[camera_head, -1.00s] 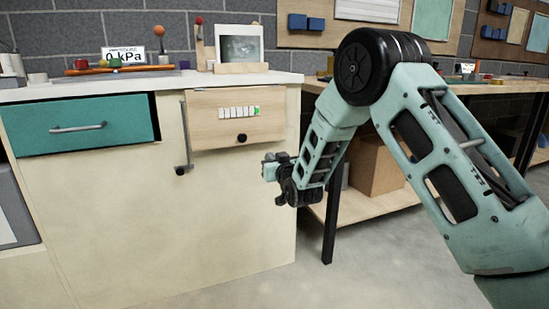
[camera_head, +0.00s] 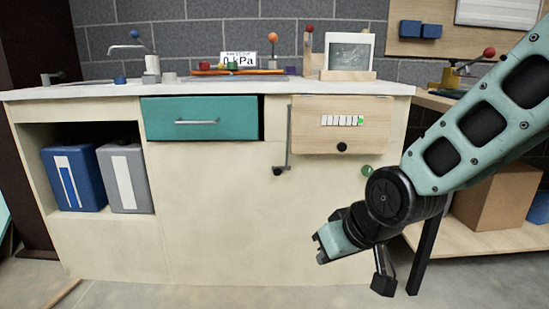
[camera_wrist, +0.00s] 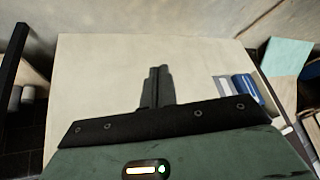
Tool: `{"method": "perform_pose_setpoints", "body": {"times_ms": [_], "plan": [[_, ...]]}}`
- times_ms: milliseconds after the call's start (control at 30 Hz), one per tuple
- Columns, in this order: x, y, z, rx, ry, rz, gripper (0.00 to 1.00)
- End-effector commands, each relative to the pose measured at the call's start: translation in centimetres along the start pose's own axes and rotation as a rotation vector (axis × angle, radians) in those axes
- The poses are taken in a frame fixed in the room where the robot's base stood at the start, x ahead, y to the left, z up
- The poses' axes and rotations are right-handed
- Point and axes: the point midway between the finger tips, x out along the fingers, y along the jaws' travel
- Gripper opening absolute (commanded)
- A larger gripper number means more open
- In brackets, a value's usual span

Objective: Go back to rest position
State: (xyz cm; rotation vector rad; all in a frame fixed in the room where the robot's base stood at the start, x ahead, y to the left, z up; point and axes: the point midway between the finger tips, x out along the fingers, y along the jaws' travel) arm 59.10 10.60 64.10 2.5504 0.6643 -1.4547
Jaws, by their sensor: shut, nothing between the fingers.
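My gripper (camera_head: 319,250) is at the lower right of the head view, in front of the pale cabinet (camera_head: 215,215) and pointing left toward it. In the wrist view its two dark fingers (camera_wrist: 158,85) are together, with nothing visible between them. The fingers appear apart from the cabinet front behind them. My teal arm comes in from the upper right and bends at a black joint.
The teal drawer (camera_head: 199,118) stands slightly out, beside a wooden panel (camera_head: 343,126) with a dark knob. A cardboard box (camera_head: 497,195) sits under the right workbench. Floor in front is bare.

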Motion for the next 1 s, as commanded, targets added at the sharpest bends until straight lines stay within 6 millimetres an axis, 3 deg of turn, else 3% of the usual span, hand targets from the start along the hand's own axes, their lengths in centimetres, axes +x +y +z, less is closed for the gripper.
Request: {"method": "perform_pose_setpoints", "body": {"times_ms": [33, 133, 400, 767, 1000], "plan": [[-1.5, -1.5, 2.5, -0.036, -0.076, -0.014, 0.00], [-3.9, -3.4, 7.1, -0.094, -0.221, -0.025, 0.00], [-10.2, -4.9, 17.1, -0.228, -0.529, -0.003, 0.00], [-17.5, -5.7, 12.7, -0.225, -0.540, -0.003, 0.00], [-23.9, -6.5, 8.7, -0.225, -0.539, -0.003, 0.00]]}}
